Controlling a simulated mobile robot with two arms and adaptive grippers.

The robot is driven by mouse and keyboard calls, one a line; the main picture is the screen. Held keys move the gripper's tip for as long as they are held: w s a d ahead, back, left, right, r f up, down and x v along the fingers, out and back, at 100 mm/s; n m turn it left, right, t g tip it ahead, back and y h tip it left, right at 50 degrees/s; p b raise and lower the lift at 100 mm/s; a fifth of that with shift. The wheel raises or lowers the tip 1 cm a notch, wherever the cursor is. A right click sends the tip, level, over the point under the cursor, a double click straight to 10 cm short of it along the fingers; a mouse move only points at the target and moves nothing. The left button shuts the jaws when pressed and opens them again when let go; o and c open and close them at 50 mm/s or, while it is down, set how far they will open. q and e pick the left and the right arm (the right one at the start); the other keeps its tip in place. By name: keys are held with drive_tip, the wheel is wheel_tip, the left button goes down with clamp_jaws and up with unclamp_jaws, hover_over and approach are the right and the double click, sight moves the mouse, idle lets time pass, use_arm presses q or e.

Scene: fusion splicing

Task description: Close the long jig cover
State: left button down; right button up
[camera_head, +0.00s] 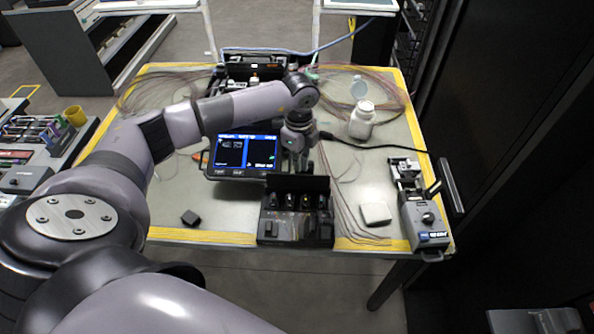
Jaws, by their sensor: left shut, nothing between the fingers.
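My left arm reaches over the table from the left. Its left gripper (302,164) points down, between a lit screen (245,153) and a white bottle. The fingers are small and partly lost against dark things; they are shut and hold nothing. A black box (296,228) stands just in front of the gripper at the table's front edge, with a dark upright panel (297,184) at its back. A grey device (421,212) with small raised parts stands at the right edge. I cannot tell which part is the long jig cover. My right gripper is out of view.
The white bottle (361,122) stands right of the gripper, with a black cable (375,146) beside it. Thin fibres lie across the table (179,183). A white pad (376,213) and a small black block (190,217) lie near the front. Dark equipment (254,66) stands at the back.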

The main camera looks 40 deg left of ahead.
sight(298, 187)
use_arm(q)
drive_tip(key=shift+f, duration=0.1)
drive_tip(key=shift+f+b, duration=0.55)
drive_tip(key=shift+f, duration=0.2)
drive_tip(key=shift+s+r, duration=0.1)
drive_tip(key=shift+s+d+p, duration=0.55)
drive_tip(key=shift+s+p, duration=0.1)
drive_tip(key=shift+s, duration=0.2)
drive_tip(key=shift+s+d+p, duration=0.5)
drive_tip(key=shift+s+p, duration=0.15)
drive_tip(key=shift+s, duration=0.2)
drive_tip(key=shift+w, duration=0.1)
